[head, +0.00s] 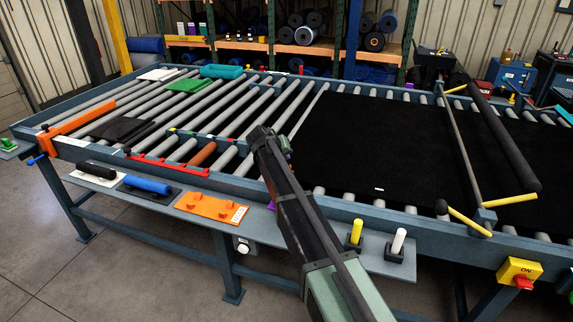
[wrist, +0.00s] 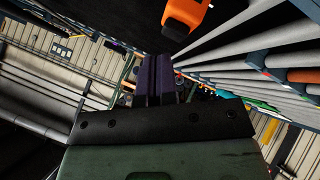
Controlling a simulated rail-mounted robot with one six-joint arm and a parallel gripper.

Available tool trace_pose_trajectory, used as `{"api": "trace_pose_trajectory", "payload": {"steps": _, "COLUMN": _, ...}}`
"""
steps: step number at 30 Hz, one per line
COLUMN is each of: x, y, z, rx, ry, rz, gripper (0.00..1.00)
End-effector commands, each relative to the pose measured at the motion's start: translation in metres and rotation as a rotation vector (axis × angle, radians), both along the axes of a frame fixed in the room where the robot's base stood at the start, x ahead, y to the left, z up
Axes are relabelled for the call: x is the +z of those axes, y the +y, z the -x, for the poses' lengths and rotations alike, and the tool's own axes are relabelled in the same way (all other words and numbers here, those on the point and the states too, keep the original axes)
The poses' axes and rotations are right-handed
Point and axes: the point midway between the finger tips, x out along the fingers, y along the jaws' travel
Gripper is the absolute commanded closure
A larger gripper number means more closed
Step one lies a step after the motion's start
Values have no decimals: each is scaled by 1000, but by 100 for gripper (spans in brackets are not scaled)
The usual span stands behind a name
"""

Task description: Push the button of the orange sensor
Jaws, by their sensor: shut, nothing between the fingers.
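An orange device (wrist: 186,14) with a rounded corner and a dark part shows at the top edge of the wrist view, partly cut off. It looks like the orange sensor; its button cannot be made out. I cannot pick it out in the head view, where my arm covers part of the rollers and black belt. My gripper (wrist: 155,78) is shut and empty, its dark fingers together, below and left of the orange device in the wrist picture. In the head view my gripper (head: 262,135) is over the rollers near the black belt's left edge.
The black belt (head: 375,150) lies on the rollers at right, under a press frame with a black bar (head: 505,140). A front shelf holds an orange plate (head: 210,208), a blue-handled tool (head: 148,185), and yellow (head: 355,232) and white pegs (head: 398,240). An orange bar (head: 80,125) crosses the left end.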

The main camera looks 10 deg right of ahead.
Motion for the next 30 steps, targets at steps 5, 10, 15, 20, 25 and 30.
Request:
{"api": "trace_pose_trajectory", "payload": {"steps": 5, "x": 0, "y": 0, "z": 0, "rx": 0, "ry": 0, "rz": 0, "gripper": 100}}
{"api": "trace_pose_trajectory", "payload": {"steps": 10, "x": -2, "y": 0, "z": 0, "rx": 0, "ry": 0, "rz": 0, "gripper": 100}}
{"api": "trace_pose_trajectory", "payload": {"steps": 15, "x": -10, "y": 0, "z": 0, "rx": 0, "ry": 0, "rz": 0, "gripper": 100}}
{"api": "trace_pose_trajectory", "payload": {"steps": 20, "x": -9, "y": 0, "z": 0, "rx": 0, "ry": 0, "rz": 0, "gripper": 100}}
{"api": "trace_pose_trajectory", "payload": {"steps": 25, "x": -9, "y": 0, "z": 0, "rx": 0, "ry": 0, "rz": 0, "gripper": 100}}
{"api": "trace_pose_trajectory", "payload": {"steps": 30, "x": -12, "y": 0, "z": 0, "rx": 0, "ry": 0, "rz": 0, "gripper": 100}}
